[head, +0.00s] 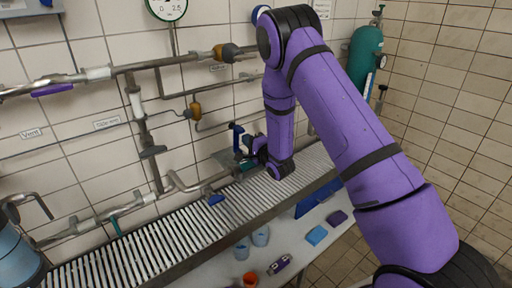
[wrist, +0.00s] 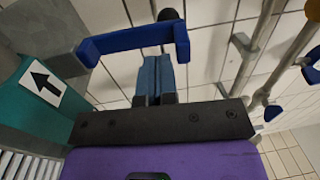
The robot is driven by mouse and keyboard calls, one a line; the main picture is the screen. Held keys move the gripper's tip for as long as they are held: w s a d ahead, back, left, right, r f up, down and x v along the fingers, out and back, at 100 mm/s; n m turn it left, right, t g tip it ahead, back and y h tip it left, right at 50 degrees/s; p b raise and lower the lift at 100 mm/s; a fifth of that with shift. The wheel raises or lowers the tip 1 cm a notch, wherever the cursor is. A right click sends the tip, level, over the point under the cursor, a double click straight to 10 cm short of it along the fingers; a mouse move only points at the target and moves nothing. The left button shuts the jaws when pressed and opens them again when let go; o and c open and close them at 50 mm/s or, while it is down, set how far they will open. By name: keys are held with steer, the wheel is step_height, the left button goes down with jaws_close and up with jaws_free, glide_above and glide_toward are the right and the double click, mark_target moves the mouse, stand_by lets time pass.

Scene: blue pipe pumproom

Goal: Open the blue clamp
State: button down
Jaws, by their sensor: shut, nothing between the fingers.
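The blue clamp (head: 237,139) stands at the back edge of the slatted bench, by the tiled wall. In the wrist view its blue handle (wrist: 130,40) crosses the upper part, with a grey piece at its left end and a bent-down right end. My gripper (head: 250,146) is at the clamp, just right of it. In the wrist view my gripper's bluish fingers (wrist: 156,62) are shut together and empty, tips just below the handle bar. I cannot tell whether they touch it. A black knob (wrist: 169,14) shows beyond the bar.
A teal block with an arrow label (wrist: 42,82) is left of my gripper. Grey pipes (head: 130,70) with valves run along the wall. The slatted bench (head: 150,240) is mostly bare. A lower white shelf holds cups and blocks. A green gas cylinder (head: 366,52) stands behind my arm.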

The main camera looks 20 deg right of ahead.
mark_target(238, 132)
steer(key=shift+x, duration=1.65)
steer(key=shift+w, duration=0.15)
steer(key=shift+w+a+r+g, duration=0.2)
steer(key=shift+w+a+g, duration=0.1)
steer(key=shift+w, duration=0.35)
steer(key=shift+w+a+f, duration=0.1)
steer(key=shift+w+a, duration=0.05)
steer(key=shift+w, duration=0.3)
steer(key=shift+s, duration=0.1)
